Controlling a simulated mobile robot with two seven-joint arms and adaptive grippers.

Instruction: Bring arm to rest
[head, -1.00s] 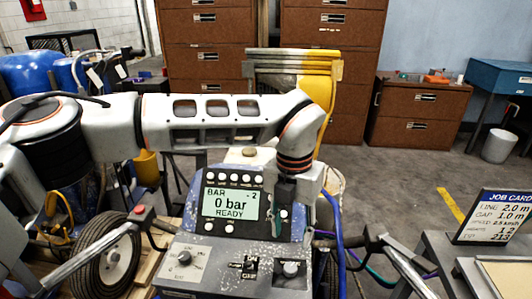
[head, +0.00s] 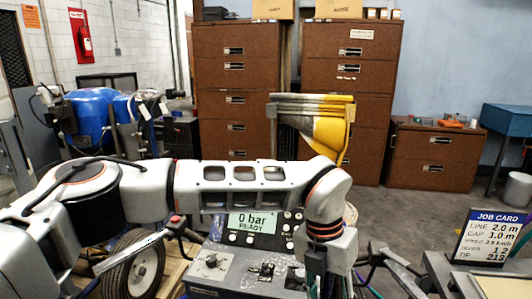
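My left arm (head: 245,186) comes in from the left and lies across the machine's control panel (head: 225,265). Its wrist (head: 326,207) bends downward at the panel's right side. The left gripper (head: 338,278) hangs below the wrist near the bottom edge; its fingers are too dark and cut off to read. The panel's screen (head: 252,222) shows "0 bar READY", and the arm hides its upper part. My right gripper is not in view.
A wheel (head: 133,265) and blue tank (head: 93,115) are at left. A handle (head: 385,260) and a job card (head: 490,238) stand at right. Some floor at right is clear.

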